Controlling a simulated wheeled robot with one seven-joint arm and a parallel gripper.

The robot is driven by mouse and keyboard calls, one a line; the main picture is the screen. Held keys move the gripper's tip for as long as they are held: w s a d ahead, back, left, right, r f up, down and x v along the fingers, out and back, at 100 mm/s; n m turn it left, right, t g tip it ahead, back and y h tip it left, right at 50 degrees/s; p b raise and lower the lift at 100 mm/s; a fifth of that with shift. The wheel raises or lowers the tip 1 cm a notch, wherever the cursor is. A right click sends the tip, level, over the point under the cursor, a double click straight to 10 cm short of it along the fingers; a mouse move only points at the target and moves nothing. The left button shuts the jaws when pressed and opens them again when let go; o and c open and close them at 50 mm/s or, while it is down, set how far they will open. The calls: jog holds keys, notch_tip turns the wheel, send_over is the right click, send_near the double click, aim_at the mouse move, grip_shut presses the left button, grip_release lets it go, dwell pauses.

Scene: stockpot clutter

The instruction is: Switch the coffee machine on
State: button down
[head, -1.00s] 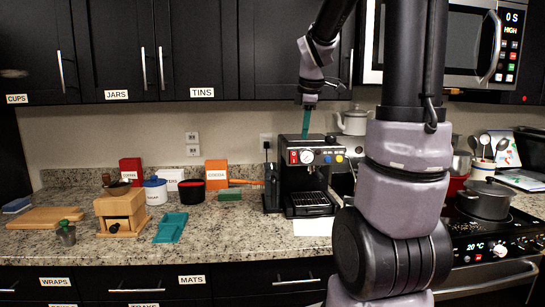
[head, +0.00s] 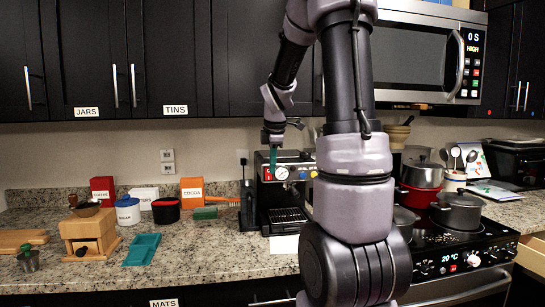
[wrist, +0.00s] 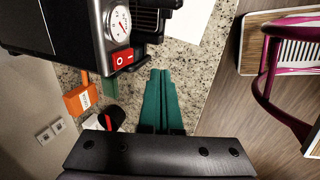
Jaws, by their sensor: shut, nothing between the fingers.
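The coffee machine (head: 285,212) is black and stands on the granite counter. Its front panel has a round white gauge (wrist: 119,23) and a red rocker switch marked O and I (wrist: 123,58). In the head view the red switch (head: 267,174) is at the panel's left end, partly behind my fingertips. My gripper (head: 273,163) has teal fingers and points down in front of the panel's left part. In the wrist view the shut, empty fingers (wrist: 160,72) lie just right of and below the switch, with a visible gap in the picture. I cannot tell the depth between them.
An orange cocoa box (head: 192,190), a green sponge (head: 206,213) and a black-and-red bowl (head: 166,211) are left of the machine. White paper (head: 285,244) lies in front of it. Pots (head: 457,211) stand on the stove at right. A pink chair (wrist: 270,75) shows in the wrist view.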

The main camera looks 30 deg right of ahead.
aim_at(268, 174)
jog(key=w+d+f, duration=0.1)
jog(key=w+f, duration=0.3)
jog(key=w, duration=0.1)
jog(key=shift+d+f, duration=0.2)
jog(key=shift+d, duration=0.05)
jog(key=shift+w+f, duration=0.15)
jog(key=shift+w, duration=0.15)
